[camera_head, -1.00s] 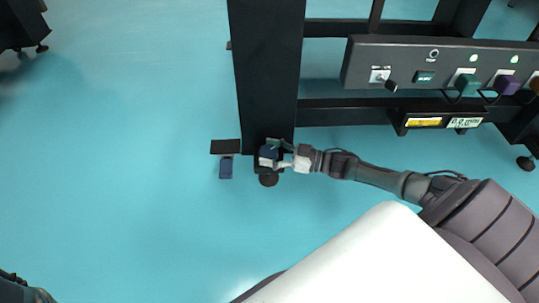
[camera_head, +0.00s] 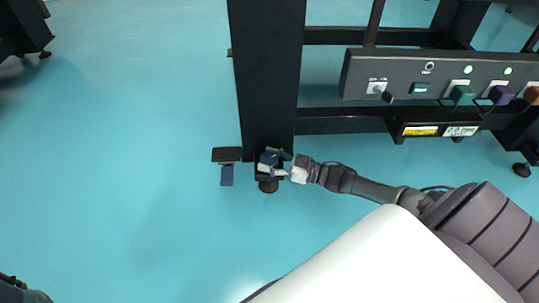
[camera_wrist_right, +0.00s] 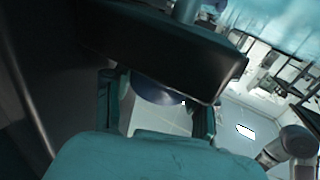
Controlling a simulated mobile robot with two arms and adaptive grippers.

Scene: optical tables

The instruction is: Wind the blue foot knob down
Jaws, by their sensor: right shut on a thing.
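The blue foot knob (camera_head: 267,159) is at the lower end of the black table leg (camera_head: 268,100), just above a dark round foot (camera_head: 268,186). My right gripper (camera_head: 271,162) reaches it from the right and is shut on it, its fingers covering part of the knob. In the right wrist view the knob (camera_wrist_right: 158,92) shows as a dark blue curve between the fingers, partly hidden by a dark bar. At the head view's lower left corner, a dark and teal part of my left arm shows; its jaws are not clear.
A black plate (camera_head: 227,154) with a blue tab (camera_head: 227,176) lies left of the leg. A control panel (camera_head: 440,75) with coloured knobs and a low black box (camera_head: 432,127) with yellow and white labels are at the right.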

